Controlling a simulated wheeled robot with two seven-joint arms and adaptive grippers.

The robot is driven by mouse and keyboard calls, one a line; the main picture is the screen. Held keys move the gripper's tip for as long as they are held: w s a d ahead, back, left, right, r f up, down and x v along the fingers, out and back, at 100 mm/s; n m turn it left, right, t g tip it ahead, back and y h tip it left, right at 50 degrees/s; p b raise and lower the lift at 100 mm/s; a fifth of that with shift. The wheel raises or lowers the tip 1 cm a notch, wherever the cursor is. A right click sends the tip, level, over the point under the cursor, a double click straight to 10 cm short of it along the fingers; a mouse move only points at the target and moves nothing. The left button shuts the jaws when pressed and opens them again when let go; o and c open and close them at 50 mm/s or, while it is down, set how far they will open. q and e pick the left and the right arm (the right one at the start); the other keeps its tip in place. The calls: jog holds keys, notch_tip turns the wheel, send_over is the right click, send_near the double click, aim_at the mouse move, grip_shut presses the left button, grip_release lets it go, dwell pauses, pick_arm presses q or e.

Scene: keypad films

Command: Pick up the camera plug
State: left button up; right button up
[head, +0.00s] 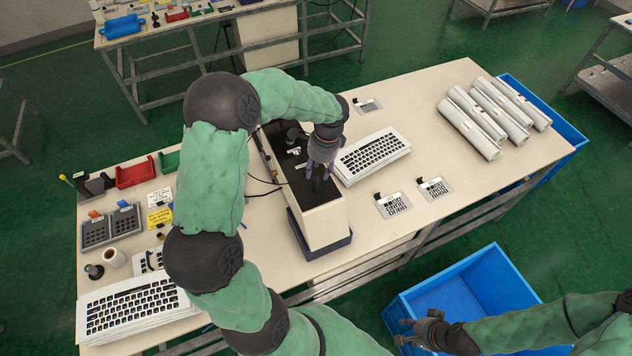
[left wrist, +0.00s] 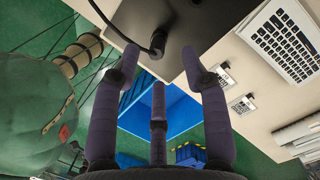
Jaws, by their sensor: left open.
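The camera plug (left wrist: 157,46) shows in the left wrist view as a short black cylinder with a dark cable. It is at the black top of the test box, near its edge. My left gripper (left wrist: 155,85) is open, with its fingers spread beneath the plug in that picture and nothing between them. In the head view my left gripper (head: 320,172) points down over the black top of the box (head: 323,222); the plug cannot be made out there. My right gripper (head: 402,331) is over the blue crate, fingers apart and empty.
Rolled white films (head: 485,115) lie at the table's right. Stacked keyboards (head: 135,308) and trays fill the left end. A blue crate (head: 465,290) stands on the floor in front.

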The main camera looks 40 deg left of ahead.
aim_at(316, 179)
pick_arm(q)
jog(key=f, duration=0.3)
jog(key=shift+s+f, duration=0.3)
jog(key=shift+s, duration=0.05)
jog(key=shift+f+p, duration=0.3)
jog(key=shift+f, duration=0.25)
grip_shut()
